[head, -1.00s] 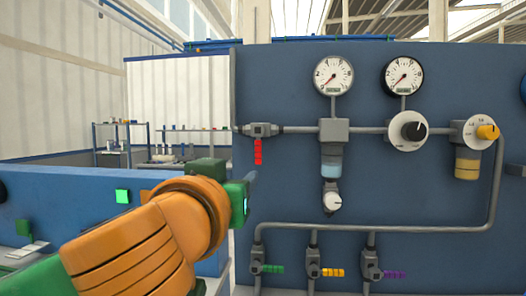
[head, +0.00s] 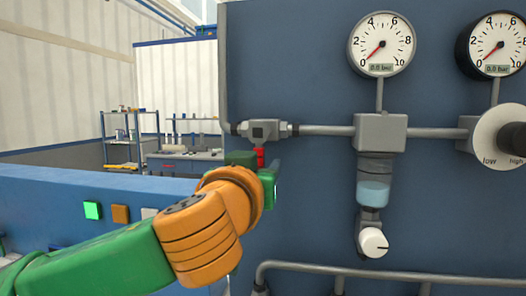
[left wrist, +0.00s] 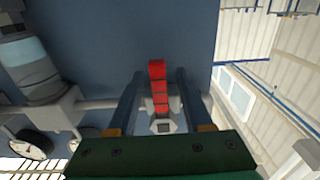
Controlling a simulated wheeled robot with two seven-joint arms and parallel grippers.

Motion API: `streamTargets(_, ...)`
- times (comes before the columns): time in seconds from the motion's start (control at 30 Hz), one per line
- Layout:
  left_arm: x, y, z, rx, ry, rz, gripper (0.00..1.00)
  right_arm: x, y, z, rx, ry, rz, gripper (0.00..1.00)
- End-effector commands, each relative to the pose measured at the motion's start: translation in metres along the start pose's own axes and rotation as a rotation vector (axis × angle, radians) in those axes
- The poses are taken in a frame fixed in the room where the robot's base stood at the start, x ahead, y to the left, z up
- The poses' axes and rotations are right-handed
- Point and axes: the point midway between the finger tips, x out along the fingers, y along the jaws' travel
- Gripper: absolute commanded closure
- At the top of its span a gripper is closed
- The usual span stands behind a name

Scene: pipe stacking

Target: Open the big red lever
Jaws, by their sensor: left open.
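The big red lever (head: 260,153) hangs down from a grey valve (head: 264,130) on the blue panel. In the head view its lower part is hidden behind my left gripper (head: 275,167). In the left wrist view the red lever (left wrist: 159,88) lies between the two fingers of my left gripper (left wrist: 159,76), with a gap on each side. The left gripper is open and does not hold the lever. My right gripper is out of view.
The blue panel (head: 310,215) carries a grey pipe (head: 325,131), a filter bowl (head: 373,192) and round gauges (head: 382,43), one reading 0.0 bar. A low blue wall with a lit green button (head: 92,210) is at left. Shelves stand behind.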

Motion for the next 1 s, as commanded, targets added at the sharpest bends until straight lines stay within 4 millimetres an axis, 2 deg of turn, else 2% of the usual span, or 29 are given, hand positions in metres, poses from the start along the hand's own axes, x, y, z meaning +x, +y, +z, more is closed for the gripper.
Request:
streamTargets(0.03,0.008,0.000,-0.005,0.000,-0.003,-0.001,0.49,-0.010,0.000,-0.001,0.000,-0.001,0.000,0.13)
streamTargets(0.17,0.022,0.001,-0.002,0.000,-0.002,0.000,0.49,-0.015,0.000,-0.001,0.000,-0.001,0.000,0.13)
streamTargets(0.4,0.024,0.000,0.001,0.000,0.000,0.001,0.49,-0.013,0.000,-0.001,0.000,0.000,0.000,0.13)
streamTargets(0.6,0.024,0.000,0.001,0.000,0.000,0.001,1.00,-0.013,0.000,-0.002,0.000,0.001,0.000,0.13)
streamTargets(1.0,0.024,0.000,0.000,0.000,0.000,0.001,1.00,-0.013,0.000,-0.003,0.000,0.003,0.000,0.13)
